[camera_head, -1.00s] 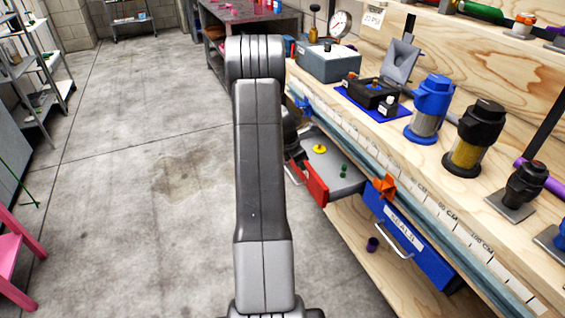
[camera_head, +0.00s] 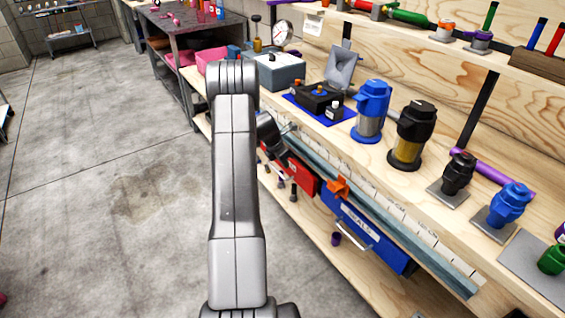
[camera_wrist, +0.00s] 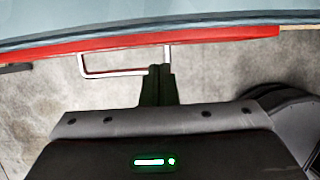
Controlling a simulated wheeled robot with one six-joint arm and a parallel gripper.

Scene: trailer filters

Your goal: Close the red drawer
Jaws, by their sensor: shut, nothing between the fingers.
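The red drawer (camera_head: 303,181) sits under the bench edge, left of the blue drawer. Its inside does not show, and its front looks about level with the bench edge. In the wrist view its front is a thin red strip (camera_wrist: 215,41) under the grey-blue bench edge, with a pale metal handle (camera_wrist: 110,73) sticking out. My gripper (camera_wrist: 158,71) is shut and empty, its fingertips at the right end of the handle. I cannot tell whether they touch it. In the head view my arm hides part of the drawer and the fingertips.
The blue drawer (camera_head: 360,233) with a label stands slightly out to the right. Blue (camera_head: 371,110) and black (camera_head: 412,135) filter units stand on the bench. The floor (camera_head: 100,180) to the left is clear.

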